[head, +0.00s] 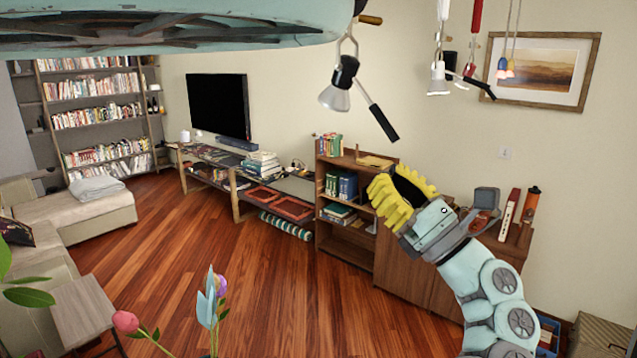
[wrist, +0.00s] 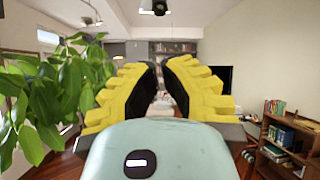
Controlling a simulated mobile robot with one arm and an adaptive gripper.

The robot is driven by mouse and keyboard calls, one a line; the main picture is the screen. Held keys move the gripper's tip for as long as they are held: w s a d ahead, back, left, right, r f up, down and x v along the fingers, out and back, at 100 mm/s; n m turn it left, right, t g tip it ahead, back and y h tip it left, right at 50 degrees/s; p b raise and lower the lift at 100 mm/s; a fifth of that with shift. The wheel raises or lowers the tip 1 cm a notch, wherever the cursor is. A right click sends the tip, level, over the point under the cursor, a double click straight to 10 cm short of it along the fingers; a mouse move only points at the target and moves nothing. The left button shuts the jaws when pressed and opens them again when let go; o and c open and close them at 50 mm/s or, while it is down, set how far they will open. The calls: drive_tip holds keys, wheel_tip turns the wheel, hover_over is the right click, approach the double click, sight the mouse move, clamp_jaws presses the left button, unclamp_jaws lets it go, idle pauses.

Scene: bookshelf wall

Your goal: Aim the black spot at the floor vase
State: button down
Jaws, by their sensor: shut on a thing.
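The black spot (head: 349,72) hangs from a metal hook at the top middle of the head view. It has a pale metal shade facing down and left, and a black bar slanting down to the right. My gripper (head: 385,195), with yellow fingers, is below this bar and apart from it in the picture. It also shows in the wrist view (wrist: 160,75), fingertips close together with a narrow gap; what it holds I cannot make out. Flowers (head: 209,305) stand at the bottom of the head view; any vase under them is out of frame.
More hanging lamps (head: 439,78) are at the upper right, before a framed picture (head: 540,70). A low bookcase (head: 335,222) and cabinet stand behind my gripper. A leafy plant (wrist: 45,100) fills the left of the wrist view. The wooden floor (head: 270,270) is mostly clear.

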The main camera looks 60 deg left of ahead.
drive_tip(key=c, duration=1.7)
unclamp_jaws()
drive_tip(key=b+v, duration=0.2)
drive_tip(key=v, duration=0.2)
drive_tip(key=shift+w, duration=0.1)
drive_tip(key=shift+d+r+n+g, duration=0.15)
drive_tip(key=shift+r+n+g, duration=0.05)
drive_tip(key=shift+n+g, duration=0.1)
clamp_jaws()
drive_tip(key=n+g+h+b, duration=0.2)
drive_tip(key=n+h+b, duration=0.35)
drive_tip(key=n, duration=2.85)
approach(368, 99)
drive_tip(key=shift+n+h, duration=0.3)
drive_tip(key=shift+h, duration=0.55)
drive_tip(key=a+p, duration=0.5)
drive_tip(key=p, duration=1.1)
drive_tip(key=shift+r, duration=0.2)
drive_tip(key=shift+f, duration=0.1)
